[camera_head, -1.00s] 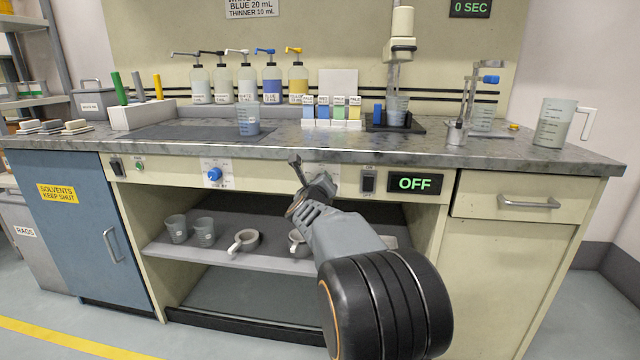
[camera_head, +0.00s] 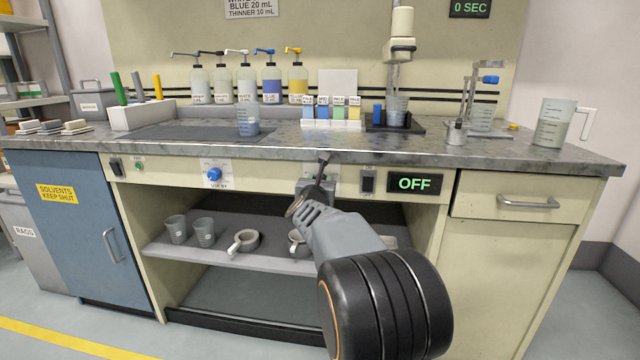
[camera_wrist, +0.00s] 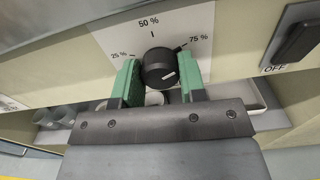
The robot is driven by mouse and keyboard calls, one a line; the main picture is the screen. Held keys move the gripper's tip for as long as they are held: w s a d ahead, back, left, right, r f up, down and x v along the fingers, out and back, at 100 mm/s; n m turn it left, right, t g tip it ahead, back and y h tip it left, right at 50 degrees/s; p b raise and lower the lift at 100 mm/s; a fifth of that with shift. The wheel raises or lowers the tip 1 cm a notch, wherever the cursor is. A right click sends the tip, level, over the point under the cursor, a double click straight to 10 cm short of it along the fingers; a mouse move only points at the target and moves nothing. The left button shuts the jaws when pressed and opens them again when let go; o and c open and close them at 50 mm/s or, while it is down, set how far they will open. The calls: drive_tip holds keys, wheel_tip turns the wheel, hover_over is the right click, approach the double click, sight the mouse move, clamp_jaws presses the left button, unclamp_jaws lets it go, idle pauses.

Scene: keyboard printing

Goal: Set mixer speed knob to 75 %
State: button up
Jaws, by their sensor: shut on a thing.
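The mixer speed knob (camera_wrist: 160,62) is black and round, with a short white mark low on its face. In the wrist view it sits between the two green pads of my gripper (camera_wrist: 160,78), which is shut on it. A dark tip on the knob's upper right points toward the 75 % label (camera_wrist: 202,41). The 50 % label (camera_wrist: 148,22) is above and the 25 % label (camera_wrist: 122,55) is to the left. In the head view my gripper (camera_head: 318,180) is at the front panel and hides the knob.
A rocker switch (camera_head: 368,182) and a display reading OFF (camera_head: 415,184) are just right of my gripper. A blue knob (camera_head: 214,175) is on the panel to the left.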

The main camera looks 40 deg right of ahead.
drive_tip(key=shift+m, duration=0.3)
drive_tip(key=o, duration=0.9)
drive_tip(key=shift+o, duration=0.2)
drive_tip(key=p+v, duration=0.2)
drive_tip(key=v, duration=1.1)
drive_tip(key=shift+s+a, duration=0.25)
drive_tip(key=shift+s, duration=0.1)
